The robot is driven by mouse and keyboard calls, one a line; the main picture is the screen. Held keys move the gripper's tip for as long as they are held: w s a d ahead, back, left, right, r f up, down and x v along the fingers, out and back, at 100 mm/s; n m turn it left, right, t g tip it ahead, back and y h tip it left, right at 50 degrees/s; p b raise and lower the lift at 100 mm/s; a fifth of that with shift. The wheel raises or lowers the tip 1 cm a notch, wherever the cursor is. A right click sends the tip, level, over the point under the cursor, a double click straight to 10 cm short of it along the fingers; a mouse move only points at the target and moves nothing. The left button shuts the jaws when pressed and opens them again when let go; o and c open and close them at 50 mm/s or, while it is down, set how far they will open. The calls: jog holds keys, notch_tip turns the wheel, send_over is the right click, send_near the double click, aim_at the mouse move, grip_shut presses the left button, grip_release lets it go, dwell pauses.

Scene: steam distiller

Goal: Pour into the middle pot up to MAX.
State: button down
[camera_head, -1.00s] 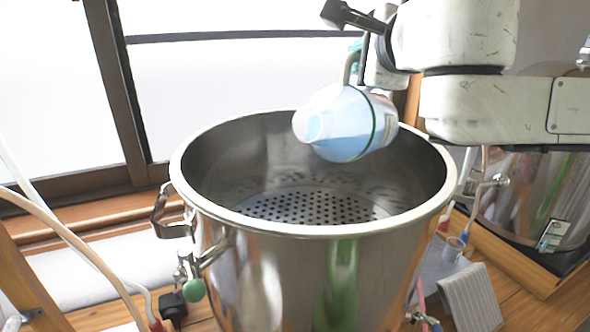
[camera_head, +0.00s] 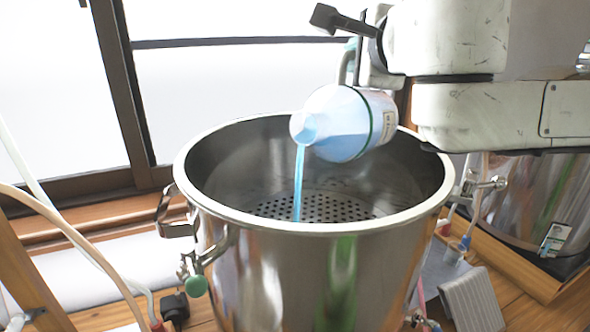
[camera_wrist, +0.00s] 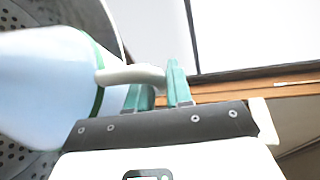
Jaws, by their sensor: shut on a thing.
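The large steel pot (camera_head: 275,275) stands open in the middle of the head view, with a perforated plate (camera_head: 325,207) inside it. A translucent pitcher (camera_head: 345,125) with a green band is tipped to the left above the pot's opening. A stream of blue liquid (camera_head: 299,180) falls from its mouth onto the plate. Blue liquid also shows inside the pitcher. My gripper (camera_wrist: 160,88) is shut on the pitcher's pale handle (camera_wrist: 130,75), its teal fingers around it. No MAX mark is readable on the pot's inner wall.
A second steel pot (camera_head: 530,200) with a small label stands at the right on a wooden shelf. A grey ribbed cloth (camera_head: 470,300) lies beside the middle pot. Hoses (camera_head: 60,225) run at the left. A window is behind.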

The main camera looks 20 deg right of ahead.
jog(key=shift+s+a+r+n+t+h+b, duration=0.15)
jog(key=shift+s+a+r+n+t+b, duration=0.05)
jog(key=shift+a+r+n+t, duration=0.25)
jog(key=shift+s+a+r+n+t+h+b, duration=0.15)
jog(key=shift+s+a+r+n+t, duration=0.15)
jog(key=shift+r, duration=0.25)
dwell(3.6)
